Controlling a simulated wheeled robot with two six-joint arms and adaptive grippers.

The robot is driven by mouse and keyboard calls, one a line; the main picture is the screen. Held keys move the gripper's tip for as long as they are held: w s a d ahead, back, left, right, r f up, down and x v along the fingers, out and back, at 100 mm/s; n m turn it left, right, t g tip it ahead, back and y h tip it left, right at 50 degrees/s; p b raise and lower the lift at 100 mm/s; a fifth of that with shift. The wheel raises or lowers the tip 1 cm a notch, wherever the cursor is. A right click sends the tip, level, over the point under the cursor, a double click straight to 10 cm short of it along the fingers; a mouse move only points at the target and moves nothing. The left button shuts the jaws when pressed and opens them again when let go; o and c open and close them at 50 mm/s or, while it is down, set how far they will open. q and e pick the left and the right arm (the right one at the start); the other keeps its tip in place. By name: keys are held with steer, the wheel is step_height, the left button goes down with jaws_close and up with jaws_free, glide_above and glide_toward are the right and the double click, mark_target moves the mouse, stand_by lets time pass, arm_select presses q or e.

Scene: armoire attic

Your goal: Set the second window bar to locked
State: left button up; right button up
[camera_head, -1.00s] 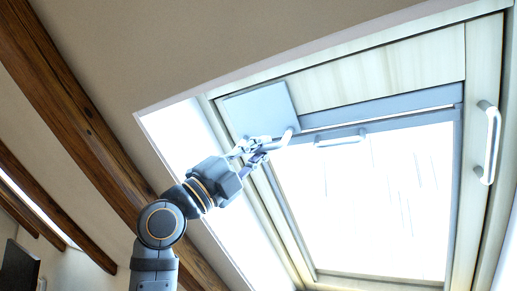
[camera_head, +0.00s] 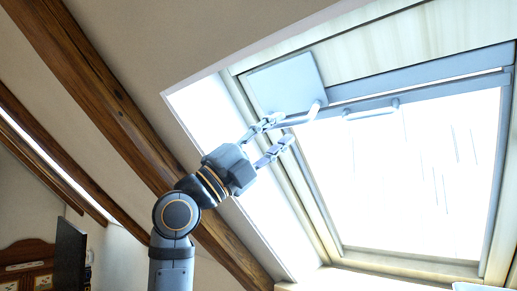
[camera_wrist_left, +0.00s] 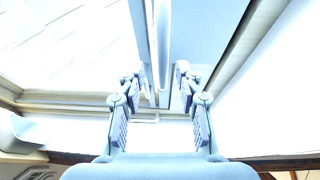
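A pale bar (camera_head: 300,116) sits at the lower edge of a flat blue-grey plate (camera_head: 285,85), at the upper left of the skylight. A second, short bar (camera_head: 370,110) is on the sash to its right. The frames do not mark which bar counts as second or what its lock state is. My left gripper (camera_head: 283,128) is at the left end of the first bar, fingers spread. In the left wrist view, its fingers (camera_wrist_left: 158,82) are apart, with a long pale bar (camera_wrist_left: 162,40) running between and beyond them. Contact cannot be told. My right gripper is not in view.
The bright window pane (camera_head: 430,170) fills the right. The window frame's left side and a wooden ceiling beam (camera_head: 110,110) lie near my left arm. A dark screen (camera_head: 70,255) and wooden furniture (camera_head: 25,265) are at lower left.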

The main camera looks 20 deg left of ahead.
arm_select(q)
steer(key=v, duration=0.8)
steer(key=shift+a+f, duration=0.2)
steer(key=shift+a, duration=0.05)
steer(key=shift+s+a, duration=0.1)
